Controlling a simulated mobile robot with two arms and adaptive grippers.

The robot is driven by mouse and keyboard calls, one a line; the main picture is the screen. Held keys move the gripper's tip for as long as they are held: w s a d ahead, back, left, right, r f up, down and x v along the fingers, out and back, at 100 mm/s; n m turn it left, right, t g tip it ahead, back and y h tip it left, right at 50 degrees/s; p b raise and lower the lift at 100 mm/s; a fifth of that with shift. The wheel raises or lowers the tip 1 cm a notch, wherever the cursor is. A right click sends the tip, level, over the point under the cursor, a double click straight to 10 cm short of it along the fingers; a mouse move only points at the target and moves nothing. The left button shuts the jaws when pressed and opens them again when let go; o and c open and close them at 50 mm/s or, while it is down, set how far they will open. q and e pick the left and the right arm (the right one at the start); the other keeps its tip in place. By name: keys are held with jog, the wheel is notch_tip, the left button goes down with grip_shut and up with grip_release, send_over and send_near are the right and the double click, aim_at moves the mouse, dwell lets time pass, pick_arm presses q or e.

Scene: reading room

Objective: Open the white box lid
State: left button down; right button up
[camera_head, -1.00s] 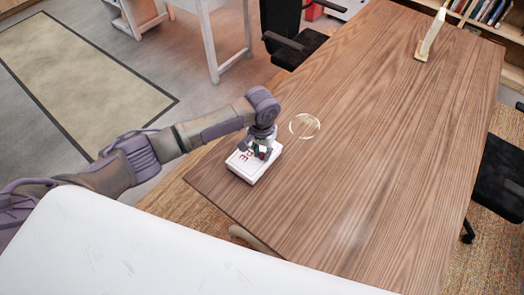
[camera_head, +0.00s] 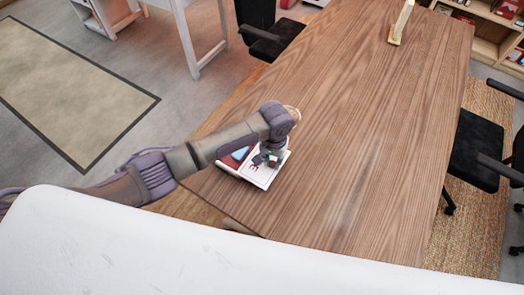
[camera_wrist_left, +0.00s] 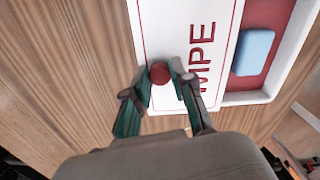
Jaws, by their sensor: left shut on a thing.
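The white box (camera_head: 225,168) lies near the left edge of the wooden table. Its white lid (camera_head: 257,178), with red lettering, is shifted to the right, so part of the red interior shows. In the wrist view the lid (camera_wrist_left: 210,18) leaves one side of the box (camera_wrist_left: 300,50) uncovered, with a light blue block (camera_wrist_left: 254,51) inside. My left gripper (camera_wrist_left: 162,84) is shut on the round red knob (camera_wrist_left: 159,71) of the lid. In the head view the left gripper (camera_head: 270,160) is over the lid. My right gripper is not in view.
The wooden table (camera_head: 345,125) is clear to the right of the box. A pale ring (camera_head: 293,112) is mostly hidden behind my left arm. A pale upright stand (camera_head: 401,22) is at the far end. Black chairs (camera_head: 478,150) flank the table.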

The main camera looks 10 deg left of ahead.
aim_at(272, 163)
pick_arm(q)
jog(key=c, duration=1)
grip_release()
jog(key=shift+o, duration=0.2)
notch_tip(272, 163, up, 12)
